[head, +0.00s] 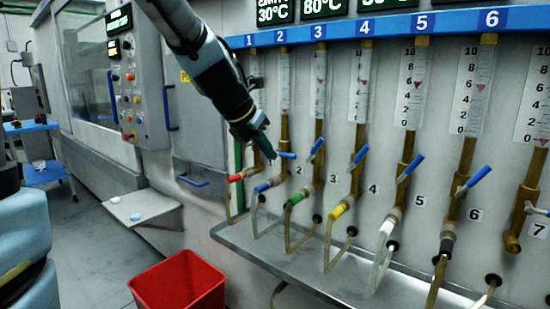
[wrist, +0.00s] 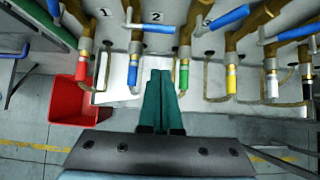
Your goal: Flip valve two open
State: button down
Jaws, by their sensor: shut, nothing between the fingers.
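Valve two's blue lever (head: 287,155) is on the second brass pipe, above a blue collar (head: 262,187). The lever points roughly sideways to the right, across its pipe. In the wrist view the lever (wrist: 152,28) lies above my fingertips, near the "2" label. My gripper (head: 268,153) is shut and empty, with green fingers just left of the lever in the head view. In the wrist view its fingertips (wrist: 160,74) show between the blue and green collars, below the lever. I see no clear contact. Valve one's lever (wrist: 53,8) is hidden behind my gripper in the head view.
Valve three's lever (head: 318,147) and valve four's lever (head: 360,155) tilt up and right close by. A metal drip tray (head: 235,238) runs below the pipes. A red bin (head: 178,283) stands on the floor. A control cabinet (head: 135,80) stands at left.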

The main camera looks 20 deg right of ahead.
aim_at(288, 155)
jog(key=w+d+f+p, duration=0.3)
jog(key=d, duration=0.3)
jog(key=shift+w+d+f, duration=0.2)
jog(key=shift+f, duration=0.15)
dwell(0.4)
dwell(0.3)
jog(key=shift+r+p, duration=0.2)
jog(key=shift+p, duration=0.25)
